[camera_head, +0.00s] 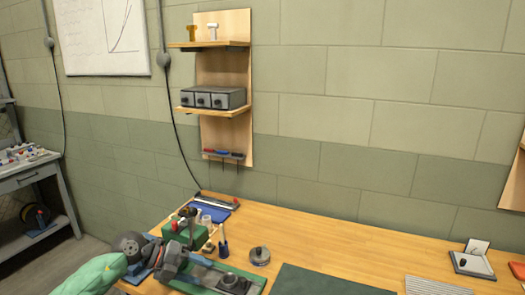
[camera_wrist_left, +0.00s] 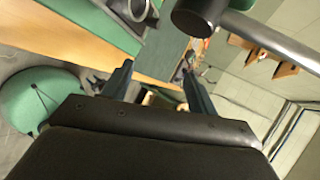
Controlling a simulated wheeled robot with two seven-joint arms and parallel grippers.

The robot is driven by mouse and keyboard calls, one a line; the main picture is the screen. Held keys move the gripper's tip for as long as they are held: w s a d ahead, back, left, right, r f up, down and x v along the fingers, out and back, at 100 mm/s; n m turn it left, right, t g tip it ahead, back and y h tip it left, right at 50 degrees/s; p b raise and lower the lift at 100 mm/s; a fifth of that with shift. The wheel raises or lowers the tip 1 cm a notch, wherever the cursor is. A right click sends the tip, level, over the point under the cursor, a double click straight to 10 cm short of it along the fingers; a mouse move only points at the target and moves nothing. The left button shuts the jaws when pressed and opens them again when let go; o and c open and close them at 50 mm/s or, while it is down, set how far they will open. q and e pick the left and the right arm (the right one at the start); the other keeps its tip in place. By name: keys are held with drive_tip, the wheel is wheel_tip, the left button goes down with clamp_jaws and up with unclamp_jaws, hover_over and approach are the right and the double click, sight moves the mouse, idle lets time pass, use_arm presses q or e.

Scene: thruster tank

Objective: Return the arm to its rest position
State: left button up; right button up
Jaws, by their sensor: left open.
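My left gripper (camera_wrist_left: 157,76) shows most clearly in the left wrist view. Its two dark fingers are spread apart, with nothing held between them. A wooden table edge and the floor lie beyond the fingers. My right gripper is in neither view.
The wooden workbench (camera_head: 325,250) holds a grey machine on a green base, a green box (camera_head: 188,236), a round metal part (camera_head: 260,256) and a dark green mat (camera_head: 325,281). A wall shelf (camera_head: 209,112) stands behind. A green round seat (camera_wrist_left: 45,100) is left in the wrist view.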

use_arm(q)
drive_tip(key=s+d+r+n+t+h, duration=0.3)
drive_tip(key=d+r+n+t+h, duration=0.3)
drive_tip(key=d+r+t+h, duration=0.15)
drive_tip(key=s+a+f+n+t+y, duration=0.2)
drive_tip(key=s+a+f+n+y, duration=0.2)
drive_tip(key=a+f+n+y, duration=0.5)
drive_tip(key=s+a+f+n+t+y, duration=0.4)
drive_tip(key=f+n+y, duration=0.4)
drive_tip(key=n+y, duration=0.55)
drive_tip(key=s+d+f+n+g+h, duration=0.1)
drive_tip(key=s+f+n+g+h, duration=0.1)
drive_tip(key=s+f+g, duration=0.65)
drive_tip(key=s+d+f+n+g+h, duration=0.2)
drive_tip(key=s+f+g, duration=0.15)
drive_tip(key=s, duration=1.05)
wheel_tip(320, 180, down, 24)
drive_tip(key=d+g, duration=0.1)
drive_tip(key=d, duration=0.1)
drive_tip(key=s+f, duration=0.3)
drive_tip(key=f, duration=0.7)
drive_tip(key=s+f+g, duration=0.1)
drive_tip(key=s+f, duration=0.2)
drive_tip(key=f, duration=0.6)
drive_tip(key=shift+d+f+m, duration=0.3)
drive_tip(key=shift+f+m, duration=0.05)
